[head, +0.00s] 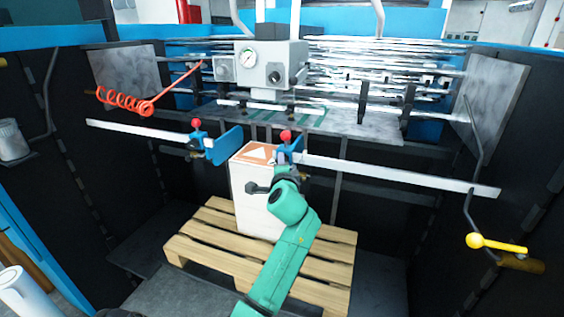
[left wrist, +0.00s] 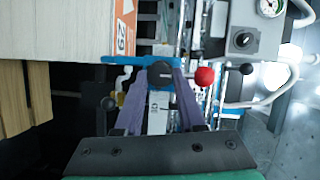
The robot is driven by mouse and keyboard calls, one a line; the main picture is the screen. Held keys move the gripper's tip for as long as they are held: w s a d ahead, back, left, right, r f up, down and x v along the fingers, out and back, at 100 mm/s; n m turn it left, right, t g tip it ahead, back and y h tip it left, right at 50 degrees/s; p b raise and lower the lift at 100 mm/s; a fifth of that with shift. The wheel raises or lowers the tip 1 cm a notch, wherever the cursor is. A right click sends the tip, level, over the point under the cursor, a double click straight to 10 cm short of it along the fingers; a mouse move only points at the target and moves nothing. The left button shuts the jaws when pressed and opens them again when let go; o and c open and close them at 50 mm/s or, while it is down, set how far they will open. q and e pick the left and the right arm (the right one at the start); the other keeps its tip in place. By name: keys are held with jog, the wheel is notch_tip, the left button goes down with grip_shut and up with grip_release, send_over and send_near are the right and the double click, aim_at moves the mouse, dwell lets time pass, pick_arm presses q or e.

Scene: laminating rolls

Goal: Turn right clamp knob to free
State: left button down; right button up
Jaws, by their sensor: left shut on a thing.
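The right clamp (head: 292,147) is blue with a red ball handle (head: 286,136) and sits on the right metal rail. My left gripper (head: 283,172) reaches up to the clamp from below, its fingers largely hidden behind the wrist in the head view. In the left wrist view its purple fingers (left wrist: 160,78) are shut on the black clamp knob (left wrist: 160,70). The clamp's blue body (left wrist: 128,60) and red ball (left wrist: 205,77) show beside them. My right gripper is in neither view.
A white stack with an orange-and-white top sheet (head: 258,152) stands on a wooden pallet (head: 190,248), close beside the clamp. The left clamp (head: 222,147) is across the stack. A gauge unit (head: 270,66) and metal rollers are behind. A yellow-ended lever (head: 497,244) is at right.

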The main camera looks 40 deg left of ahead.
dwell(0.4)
pick_arm(q)
jog(key=c, duration=0.5)
grip_release()
jog(key=b+v, duration=0.3)
jog(key=v, duration=1.1)
jog(key=shift+s+d, duration=0.15)
jog(key=shift+s, duration=0.15)
